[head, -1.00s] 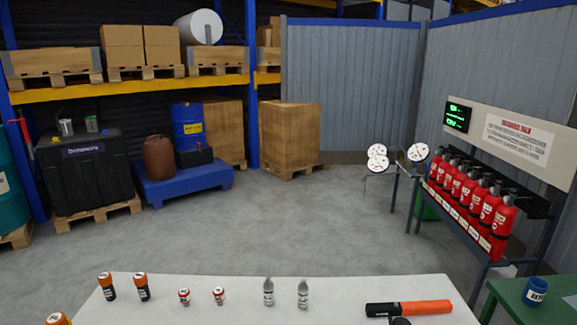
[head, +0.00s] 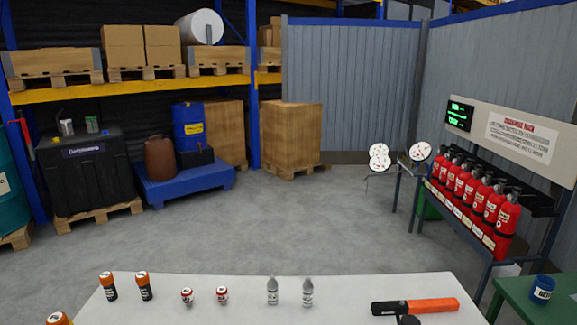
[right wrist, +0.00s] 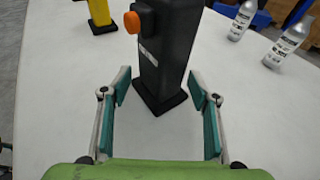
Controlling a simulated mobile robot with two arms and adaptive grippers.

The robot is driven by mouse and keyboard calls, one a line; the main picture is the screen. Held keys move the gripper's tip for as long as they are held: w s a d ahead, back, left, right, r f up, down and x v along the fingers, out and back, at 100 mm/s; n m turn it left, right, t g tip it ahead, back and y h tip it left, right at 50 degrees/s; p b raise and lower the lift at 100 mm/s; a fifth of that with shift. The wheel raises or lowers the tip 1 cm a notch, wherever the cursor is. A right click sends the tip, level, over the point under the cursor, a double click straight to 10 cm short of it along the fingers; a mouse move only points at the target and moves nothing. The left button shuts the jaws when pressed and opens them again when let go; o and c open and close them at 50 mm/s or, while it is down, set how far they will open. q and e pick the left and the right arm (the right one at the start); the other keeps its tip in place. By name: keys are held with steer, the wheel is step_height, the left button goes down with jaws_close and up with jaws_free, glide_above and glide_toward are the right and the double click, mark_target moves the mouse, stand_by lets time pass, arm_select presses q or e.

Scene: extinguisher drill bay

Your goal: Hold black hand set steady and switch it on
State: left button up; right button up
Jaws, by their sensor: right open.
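The black hand set (right wrist: 166,45) stands upright on the white table in the right wrist view, on a dark square base. It has an orange knob (right wrist: 132,22) on its left side, and its top is cut off by the frame. My right gripper (right wrist: 159,88) is open, with its teal-padded fingers on either side of the hand set's lower part and visible gaps to it. In the head view I cannot tell which object is the hand set; a small dark tip (head: 408,320) shows at the bottom edge. My left gripper is not in view.
In the right wrist view a yellow-and-black device (right wrist: 100,14) stands behind left and silver bottles (right wrist: 286,42) behind right. In the head view an orange-and-black tool (head: 415,306) lies on the white table (head: 240,315). A green table (head: 515,310) adjoins at right.

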steer(key=shift+w+a+f, duration=0.15)
steer(key=shift+w+a, duration=0.05)
steer(key=shift+a, duration=0.15)
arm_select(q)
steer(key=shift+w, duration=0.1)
arm_select(e)
steer(key=c, duration=0.9)
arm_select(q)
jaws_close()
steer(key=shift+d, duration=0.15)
